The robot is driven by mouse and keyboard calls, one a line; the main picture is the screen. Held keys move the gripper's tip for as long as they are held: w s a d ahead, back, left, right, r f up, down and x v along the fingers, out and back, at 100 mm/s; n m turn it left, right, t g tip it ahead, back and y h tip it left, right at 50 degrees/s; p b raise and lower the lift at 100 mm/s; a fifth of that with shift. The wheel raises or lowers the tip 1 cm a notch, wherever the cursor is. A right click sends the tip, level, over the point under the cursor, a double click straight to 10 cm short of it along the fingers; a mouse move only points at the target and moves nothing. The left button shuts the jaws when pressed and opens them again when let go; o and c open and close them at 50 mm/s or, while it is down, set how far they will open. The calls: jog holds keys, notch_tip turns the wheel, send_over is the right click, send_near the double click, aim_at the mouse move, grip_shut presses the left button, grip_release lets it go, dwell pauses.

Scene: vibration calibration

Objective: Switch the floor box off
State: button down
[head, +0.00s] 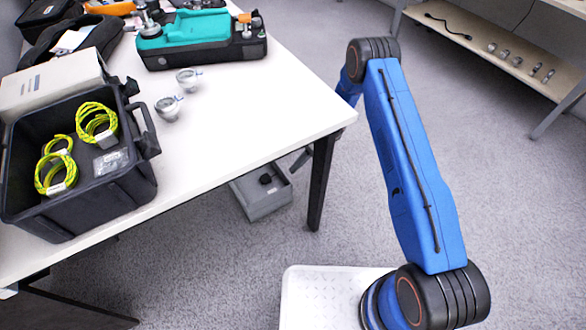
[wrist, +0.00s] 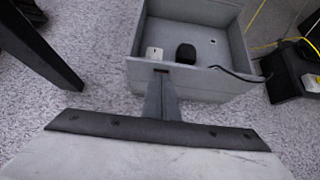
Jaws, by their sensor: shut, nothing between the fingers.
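The floor box (head: 262,205) is a grey open-topped box on the carpet, partly under the table edge in the head view. In the wrist view the floor box (wrist: 205,82) lies just ahead, holding a white plug-like block (wrist: 154,53) and a black block (wrist: 186,54). A small dark red switch-like patch (wrist: 161,70) shows on its near wall. My gripper (wrist: 160,80) is shut and empty, its tips right at or just in front of that patch. Whether they touch it, and the switch's position, I cannot tell.
A white table (head: 240,110) with a black leg (head: 320,180) stands over the floor box; a dark leg (wrist: 40,45) is close on the left in the wrist view. A black cable (wrist: 235,74) runs over the box's right wall to a black device (wrist: 290,75).

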jog(key=v, duration=1.2)
jog(key=shift+s+a+r, duration=0.25)
jog(key=shift+a+r, duration=0.05)
jog(key=shift+r, duration=0.1)
jog(key=s+d+r+n+t+h, duration=0.1)
jog(key=d+r+n, duration=0.15)
jog(key=r, duration=0.75)
jog(key=s+d+r+n+t+h, duration=0.1)
jog(key=s+d+r, duration=0.15)
jog(key=r, duration=0.85)
jog(key=s+d+r+n+t+h, duration=0.1)
jog(key=s+d+r, duration=0.35)
jog(key=r, duration=0.45)
jog(key=s+d+r+n+t+h, duration=0.1)
jog(key=s+d+r+n, duration=0.15)
jog(key=s+r, duration=0.45)
jog(key=s+d+r+n+t+h, duration=0.1)
jog(key=s+d+r+t, duration=0.15)
jog(key=s+r, duration=0.4)
jog(key=s+d+r+n+t+h, duration=0.1)
jog(key=s+d+r, duration=0.35)
jog(key=s, duration=0.25)
jog(key=s+d+r+n+t+h, duration=0.1)
jog(key=s+d, duration=0.2)
jog(key=s, duration=0.4)
jog(key=s+d+r+n+t+h, duration=0.1)
jog(key=s+d+t, duration=0.1)
jog(key=s, duration=0.6)
jog(key=shift+d, duration=0.4)
